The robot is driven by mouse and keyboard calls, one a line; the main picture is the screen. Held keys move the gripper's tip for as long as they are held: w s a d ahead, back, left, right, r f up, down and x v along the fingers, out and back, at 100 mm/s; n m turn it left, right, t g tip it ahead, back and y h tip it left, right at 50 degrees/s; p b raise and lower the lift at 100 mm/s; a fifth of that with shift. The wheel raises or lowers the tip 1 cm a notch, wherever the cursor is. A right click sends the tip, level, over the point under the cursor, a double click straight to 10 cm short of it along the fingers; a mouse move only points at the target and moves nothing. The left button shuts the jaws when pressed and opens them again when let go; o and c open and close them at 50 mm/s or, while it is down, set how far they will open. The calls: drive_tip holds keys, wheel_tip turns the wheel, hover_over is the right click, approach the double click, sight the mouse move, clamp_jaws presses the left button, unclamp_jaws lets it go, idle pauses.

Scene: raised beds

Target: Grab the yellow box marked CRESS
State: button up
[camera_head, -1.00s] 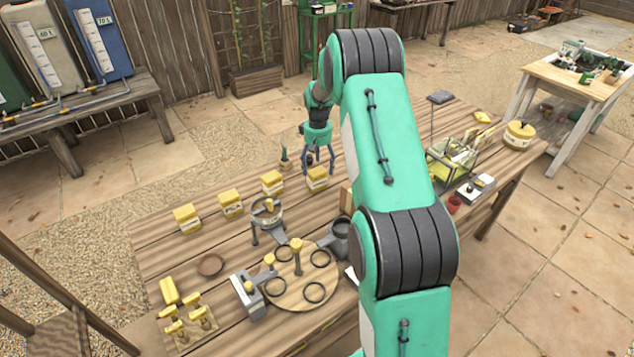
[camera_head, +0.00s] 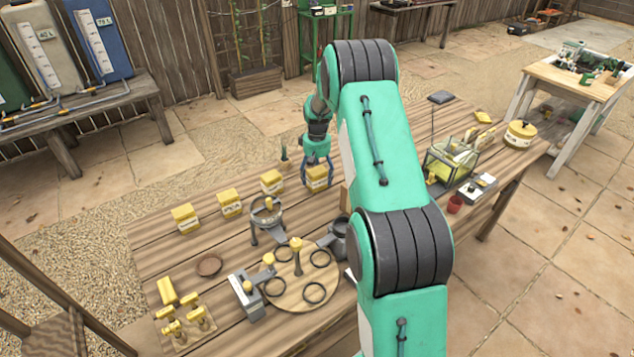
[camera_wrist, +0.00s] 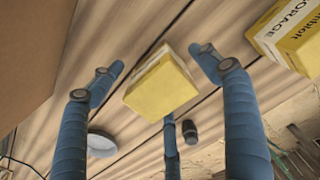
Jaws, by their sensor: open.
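Several yellow boxes stand in a row on the wooden table; their labels are too small to read in the head view. My gripper (camera_head: 317,182) is down at the rightmost box (camera_head: 317,175), with its blue fingers either side of it. In the wrist view my open gripper (camera_wrist: 156,62) has that yellow box (camera_wrist: 162,88) between its fingers. Its plain yellow side faces the camera and its label is turned away, so I cannot read whether it says CRESS. Whether a finger touches it I cannot tell. A neighbouring box (camera_wrist: 285,38) at the upper right shows lettering ending in "ORAGE".
Left of this box stand other yellow boxes (camera_head: 271,182) (camera_head: 230,202) (camera_head: 186,218). A round wooden board with rings (camera_head: 290,295) and a grey stand (camera_head: 265,212) are nearer. A glass case (camera_head: 450,160) stands to the right, beyond my arm.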

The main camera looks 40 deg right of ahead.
drive_tip(key=shift+f, duration=0.6)
drive_tip(key=c, duration=1.5)
drive_tip(key=shift+r, duration=0.2)
drive_tip(key=shift+c, duration=0.2)
drive_tip(key=shift+r, duration=0.6)
wheel_tip(320, 180, up, 2)
drive_tip(key=shift+r+p, duration=0.15)
drive_tip(key=shift+p, duration=0.5)
drive_tip(key=s+a+p, duration=0.1)
drive_tip(key=s+a, duration=0.2)
drive_tip(key=s, duration=0.4)
drive_tip(key=s+a+r+p, duration=0.1)
drive_tip(key=s+a, duration=0.2)
drive_tip(key=s, duration=0.4)
drive_tip(key=shift+s+a+p, duration=0.2)
drive_tip(key=shift+a+p, duration=0.15)
drive_tip(key=shift+a, duration=0.05)
drive_tip(key=shift+r, duration=0.1)
